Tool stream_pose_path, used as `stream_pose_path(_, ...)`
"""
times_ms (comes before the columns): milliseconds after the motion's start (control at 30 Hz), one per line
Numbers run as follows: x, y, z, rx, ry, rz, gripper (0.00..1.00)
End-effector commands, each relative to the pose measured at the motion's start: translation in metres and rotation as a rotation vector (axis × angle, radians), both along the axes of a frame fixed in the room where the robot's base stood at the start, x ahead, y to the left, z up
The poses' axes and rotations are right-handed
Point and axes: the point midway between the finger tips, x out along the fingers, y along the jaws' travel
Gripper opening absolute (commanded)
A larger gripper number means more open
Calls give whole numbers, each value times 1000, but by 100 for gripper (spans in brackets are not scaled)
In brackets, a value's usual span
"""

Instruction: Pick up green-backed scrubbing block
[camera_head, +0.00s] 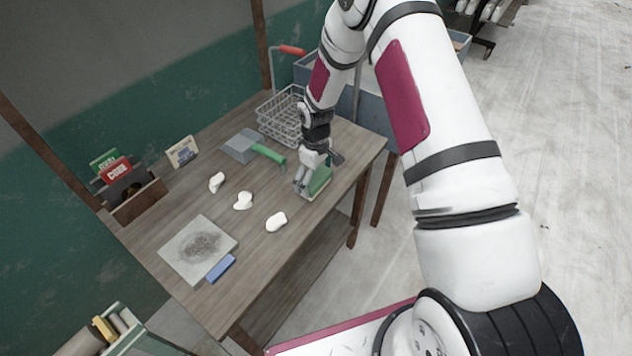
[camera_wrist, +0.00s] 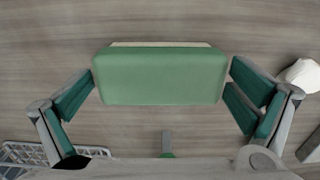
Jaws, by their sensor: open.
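The green-backed scrubbing block (camera_head: 320,180) lies on the wooden table near its right edge, green side up. In the wrist view the block (camera_wrist: 160,76) is a rounded green rectangle with a thin pale strip along its far side. My gripper (camera_head: 306,186) is over the block in the head view and hides part of it. In the wrist view my gripper (camera_wrist: 158,92) is open, with one finger off each short end of the block. A gap shows between the block and the fingers, narrower on the right.
White clay lumps (camera_head: 276,222) lie on the table to the left of my gripper. A dustpan with a green handle (camera_head: 268,153) and a wire basket (camera_head: 282,118) stand behind. A grey slab (camera_head: 175,257) and a blue block (camera_head: 220,268) lie at the front left.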

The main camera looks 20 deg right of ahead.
Motion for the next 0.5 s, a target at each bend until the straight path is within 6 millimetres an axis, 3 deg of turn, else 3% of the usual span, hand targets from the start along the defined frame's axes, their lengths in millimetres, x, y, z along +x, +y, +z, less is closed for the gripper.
stream_pose_path(67, 0, 0, 0, 0, 0, 0, 100)
stream_pose_path(100, 0, 0, 0, 0, 0, 0, 95)
stream_pose_path(267, 0, 0, 0, 0, 0, 0, 62)
stream_pose_path(500, 0, 0, 0, 0, 0, 0, 62)
